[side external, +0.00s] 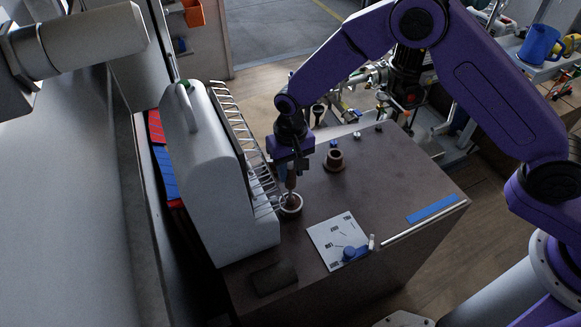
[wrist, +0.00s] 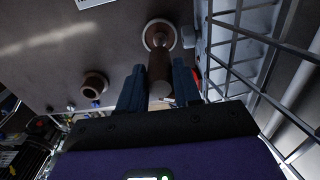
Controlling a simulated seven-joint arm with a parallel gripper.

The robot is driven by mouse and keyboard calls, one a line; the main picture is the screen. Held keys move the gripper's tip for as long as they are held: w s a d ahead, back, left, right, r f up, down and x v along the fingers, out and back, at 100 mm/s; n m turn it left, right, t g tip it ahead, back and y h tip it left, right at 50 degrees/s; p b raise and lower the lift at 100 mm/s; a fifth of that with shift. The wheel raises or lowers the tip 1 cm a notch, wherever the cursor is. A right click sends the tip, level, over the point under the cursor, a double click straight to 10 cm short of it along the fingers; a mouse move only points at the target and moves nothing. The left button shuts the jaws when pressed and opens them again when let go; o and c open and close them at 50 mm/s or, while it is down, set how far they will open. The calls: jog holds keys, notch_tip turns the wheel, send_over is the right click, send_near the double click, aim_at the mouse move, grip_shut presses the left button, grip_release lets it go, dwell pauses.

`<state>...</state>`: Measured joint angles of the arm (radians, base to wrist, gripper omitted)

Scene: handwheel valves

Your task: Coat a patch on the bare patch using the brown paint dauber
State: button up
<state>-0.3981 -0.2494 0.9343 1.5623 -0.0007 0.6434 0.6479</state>
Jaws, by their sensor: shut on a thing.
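My gripper (side external: 291,164) is shut on the brown paint dauber (side external: 291,184) and holds it about upright over the brown tabletop (side external: 400,180). In the wrist view the dauber's handle (wrist: 160,70) sits between the two dark fingers (wrist: 159,88). The dauber's lower end is at a round, pale-rimmed cup (side external: 290,207), which also shows in the wrist view (wrist: 148,38). I cannot tell whether the tip touches the cup's bottom. A second brown cup (side external: 334,161) stands apart, to the right. I cannot make out the bare patch clearly.
A big grey case with a handle (side external: 205,165) and a wire rack (side external: 250,155) stand close left of my gripper. A white marked plate with a blue knob (side external: 338,240), a blue strip (side external: 433,209) and a dark block (side external: 275,278) lie on the table. The right middle is clear.

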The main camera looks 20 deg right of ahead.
jog(key=shift+r, duration=3.5)
